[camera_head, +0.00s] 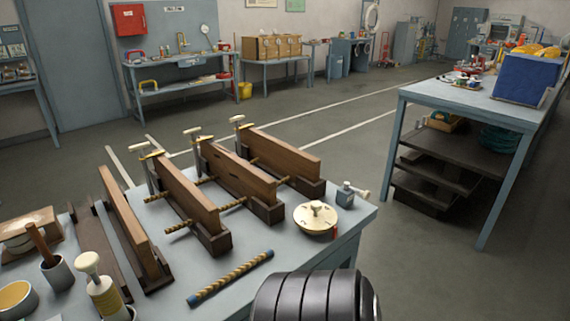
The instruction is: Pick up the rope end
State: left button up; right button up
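A short tan twisted rope piece with blue ends (230,278) lies on the grey table (335,235) near its front edge. A brown rope (233,203) passes through upright wooden boards. Another board stands to the left (187,196) and one to the right (285,152). I cannot tell which rope end the task means. No gripper fingers show in this view.
A round cream lidded disc (315,217) and a small grey bottle (345,195) stand at the table's right corner. A mallet cup (57,272), a yellow-lined bowl (16,300) and a cream-topped bottle (102,290) crowd the left. A black ribbed part at the bottom seems mine.

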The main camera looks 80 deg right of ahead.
aim_at(194, 298)
jog(key=z, duration=2)
